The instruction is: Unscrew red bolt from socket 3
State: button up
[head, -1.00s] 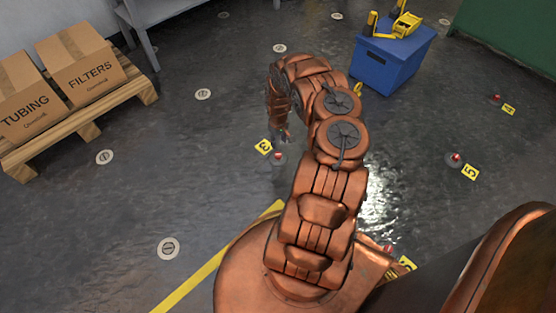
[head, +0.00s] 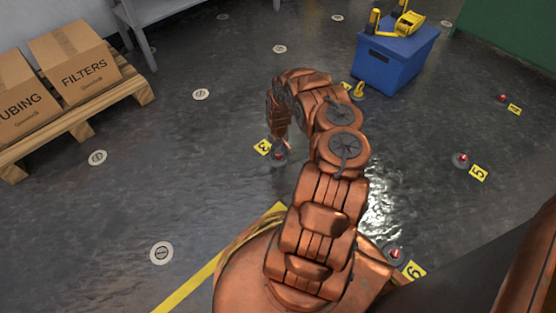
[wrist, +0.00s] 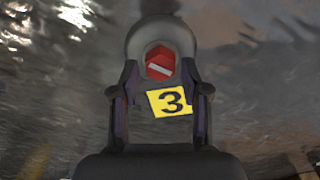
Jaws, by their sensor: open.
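The red bolt (wrist: 159,65) stands in a round dark socket (wrist: 140,38) in the floor, beside a yellow tag marked 3 (wrist: 170,101). In the wrist view its slotted head lies just beyond and between the fingertips. My gripper (wrist: 159,88) is open, with a finger on each side and nothing held. I cannot tell whether the fingers touch the socket. In the head view the bolt (head: 278,155) and the tag (head: 263,147) show just below the end of my arm, which hides most of my gripper (head: 279,143).
Red bolts stand by tag 5 (head: 479,173) and tag 6 (head: 414,271), with another at the far right (head: 502,98). A blue box (head: 396,58) with a yellow tool stands behind. A pallet (head: 142,93) with cartons is at left. Floor around the socket is clear.

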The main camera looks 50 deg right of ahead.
jog(key=shift+f, duration=0.75)
jog(key=shift+r, duration=0.1)
